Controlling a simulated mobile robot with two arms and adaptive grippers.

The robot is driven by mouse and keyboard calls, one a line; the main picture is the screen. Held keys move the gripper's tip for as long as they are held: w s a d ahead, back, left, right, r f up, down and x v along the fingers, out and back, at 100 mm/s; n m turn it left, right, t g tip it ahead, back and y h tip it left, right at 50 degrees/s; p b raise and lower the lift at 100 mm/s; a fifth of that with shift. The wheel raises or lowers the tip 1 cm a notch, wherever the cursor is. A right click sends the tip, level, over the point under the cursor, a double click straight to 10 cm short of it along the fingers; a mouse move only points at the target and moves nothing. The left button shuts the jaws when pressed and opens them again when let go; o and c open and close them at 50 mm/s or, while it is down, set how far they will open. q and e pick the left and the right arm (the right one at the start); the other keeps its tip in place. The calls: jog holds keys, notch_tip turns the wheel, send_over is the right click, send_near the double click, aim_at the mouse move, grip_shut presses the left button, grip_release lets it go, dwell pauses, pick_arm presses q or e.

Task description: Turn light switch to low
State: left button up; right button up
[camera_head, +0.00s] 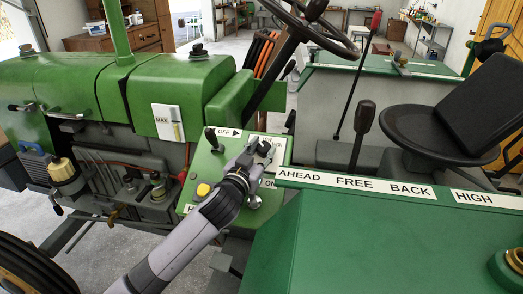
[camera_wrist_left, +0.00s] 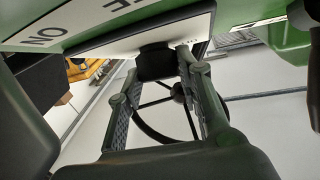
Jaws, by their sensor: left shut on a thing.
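My left gripper (camera_head: 263,150) reaches in from below to the green control panel (camera_head: 190,205) on the tractor. Its fingers (camera_wrist_left: 160,75) are shut on the black knob of the light switch (camera_wrist_left: 155,62), which stands out from a white label plate (camera_wrist_left: 105,48). In the head view the gripper covers the knob and much of that plate (camera_head: 277,153), so the switch's setting cannot be read. My right gripper is not in view.
A black-knobbed lever (camera_head: 212,138), a yellow button (camera_head: 203,190) and a metal knob (camera_head: 254,201) sit close around the gripper on the panel. The steering wheel (camera_head: 318,28) is above. A green fender (camera_head: 360,240) labelled AHEAD, FREE, BACK lies to the right.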

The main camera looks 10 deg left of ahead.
pick_arm(q)
jog(key=m+g+h+p, duration=0.1)
jog(key=m+h+p, duration=0.1)
jog(key=p, duration=0.1)
jog(key=m+g+h+p, duration=0.2)
jog(key=m+p, duration=0.1)
jog(key=p, duration=0.1)
jog(key=a+r+m+g+h+p, duration=0.1)
jog(key=m+h+p, duration=0.2)
jog(key=shift+w+g+p, duration=0.3)
jog(key=shift+f+m+g+h+p, duration=0.2)
jog(key=shift+m+g+h+p, duration=0.6)
jog(key=shift+m+g+p, duration=0.55)
jog(key=shift+m, duration=0.25)
jog(key=shift+d, duration=0.1)
jog(key=o, duration=1)
jog(key=shift+f, duration=0.1)
jog(key=shift+o, duration=0.8)
jog(key=v, duration=1.2)
